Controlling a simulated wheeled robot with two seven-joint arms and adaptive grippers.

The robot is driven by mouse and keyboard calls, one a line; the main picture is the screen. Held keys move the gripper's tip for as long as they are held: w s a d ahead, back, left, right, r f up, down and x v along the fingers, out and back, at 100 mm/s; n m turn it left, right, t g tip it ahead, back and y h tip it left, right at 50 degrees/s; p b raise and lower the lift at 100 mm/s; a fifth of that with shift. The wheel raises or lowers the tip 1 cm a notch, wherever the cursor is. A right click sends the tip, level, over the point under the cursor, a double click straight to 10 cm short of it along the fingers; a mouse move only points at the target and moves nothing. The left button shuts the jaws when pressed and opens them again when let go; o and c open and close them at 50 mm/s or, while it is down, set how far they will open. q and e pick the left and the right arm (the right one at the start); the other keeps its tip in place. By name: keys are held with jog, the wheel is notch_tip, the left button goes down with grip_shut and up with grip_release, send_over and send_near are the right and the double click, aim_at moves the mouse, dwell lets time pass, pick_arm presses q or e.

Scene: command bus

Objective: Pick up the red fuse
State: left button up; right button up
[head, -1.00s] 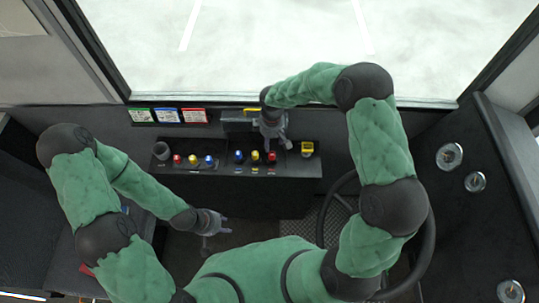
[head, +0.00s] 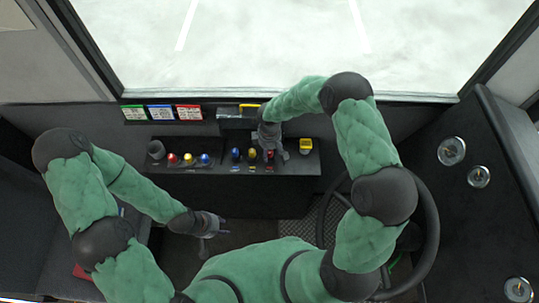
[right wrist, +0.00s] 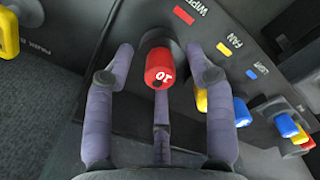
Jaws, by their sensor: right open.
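The red fuse (right wrist: 160,68), a red cylinder marked 10, stands on the dark console in the right wrist view. A red label beside it reads WIPER. In the head view the red fuse (head: 270,154) is mostly hidden by my right gripper (head: 275,158). In the right wrist view my right gripper (right wrist: 160,62) is open, with its fingers apart around the fuse and gaps on either side. My left gripper (head: 214,232) is open and empty in front of the console, low on the left.
Blue (head: 236,154) and yellow (head: 252,154) fuses stand left of the red one. Another red, yellow and blue group (head: 188,159) is further left. A yellow control (head: 306,145) is close on the right. The steering wheel (head: 432,240) is nearer my body.

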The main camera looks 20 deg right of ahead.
jog(key=shift+f, duration=0.5)
jog(key=c, duration=1)
jog(key=shift+o, duration=0.2)
jog(key=shift+r, duration=0.2)
